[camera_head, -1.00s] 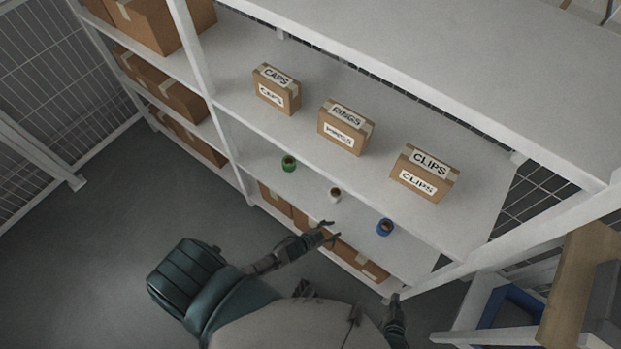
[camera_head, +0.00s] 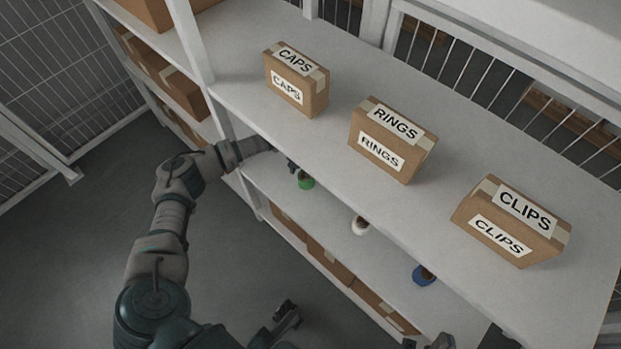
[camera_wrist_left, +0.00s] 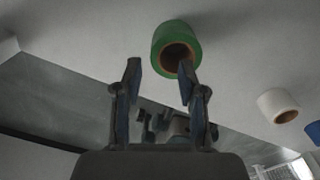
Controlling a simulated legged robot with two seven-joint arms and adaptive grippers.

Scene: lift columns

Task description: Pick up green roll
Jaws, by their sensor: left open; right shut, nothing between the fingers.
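The green roll (camera_head: 306,182) stands on the lower shelf, partly under the upper shelf's front edge. My left gripper (camera_head: 292,165) is close beside it, mostly hidden by the upper shelf. In the left wrist view the green roll (camera_wrist_left: 163,39) shows its brown core just beyond the open fingers of my left gripper (camera_wrist_left: 160,80). It sits off toward the right finger, which overlaps its lower edge. Nothing is held, and I cannot tell whether the finger touches it. My right gripper (camera_head: 438,342) is low at the bottom edge, shut and partly cut off.
A white roll (camera_head: 360,227) and a blue roll (camera_head: 424,275) stand further right on the lower shelf (camera_head: 331,206). Boxes marked CAPS (camera_head: 297,79), RINGS (camera_head: 392,139) and CLIPS (camera_head: 511,221) stand on the upper shelf. A white post (camera_head: 188,45) rises left of them.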

